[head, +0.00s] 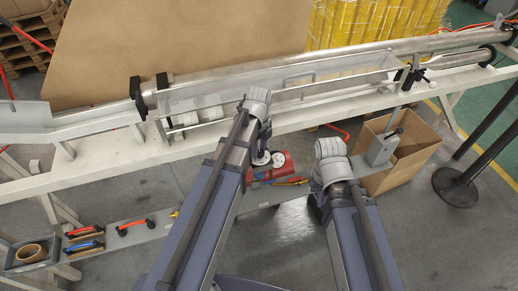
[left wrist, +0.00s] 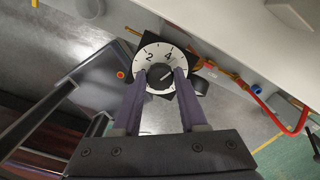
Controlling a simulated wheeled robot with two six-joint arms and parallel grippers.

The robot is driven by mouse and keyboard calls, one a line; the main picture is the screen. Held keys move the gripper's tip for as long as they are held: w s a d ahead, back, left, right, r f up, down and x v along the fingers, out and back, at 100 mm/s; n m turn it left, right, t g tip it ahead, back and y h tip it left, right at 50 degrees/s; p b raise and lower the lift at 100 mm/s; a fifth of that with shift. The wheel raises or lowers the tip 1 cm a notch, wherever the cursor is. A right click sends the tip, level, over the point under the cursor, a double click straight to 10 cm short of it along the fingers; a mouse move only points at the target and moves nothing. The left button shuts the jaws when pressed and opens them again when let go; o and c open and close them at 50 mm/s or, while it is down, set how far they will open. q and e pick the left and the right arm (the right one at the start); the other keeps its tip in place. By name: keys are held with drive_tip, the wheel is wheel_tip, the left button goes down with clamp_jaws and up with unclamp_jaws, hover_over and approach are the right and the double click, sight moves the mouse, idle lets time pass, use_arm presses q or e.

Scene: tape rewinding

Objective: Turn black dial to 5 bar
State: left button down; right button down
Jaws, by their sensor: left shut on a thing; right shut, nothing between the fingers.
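The black dial (left wrist: 160,76) sits in the middle of a round white scale (left wrist: 145,61) in the left wrist view. The figures 2 and 4 show on the scale. The two purple fingers of my left gripper (left wrist: 161,80) are closed on the dial, one on each side. A pale mark shows on the dial's upper right, but its exact reading is too small to tell. In the head view my left gripper (head: 257,104) is at the white bench, its fingers hidden. My right gripper (head: 331,163) is lower and to the right, apart from the dial, and empty.
A metal tube (head: 230,80) lies along the white bench (head: 90,170). A cardboard box (head: 405,155) stands to the right. A red hose (left wrist: 270,112) runs right of the scale.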

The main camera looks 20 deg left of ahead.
use_arm(q)
drive_tip(key=shift+m, duration=0.5)
idle(0.3)
drive_tip(key=shift+c, duration=2.2)
unclamp_jaws()
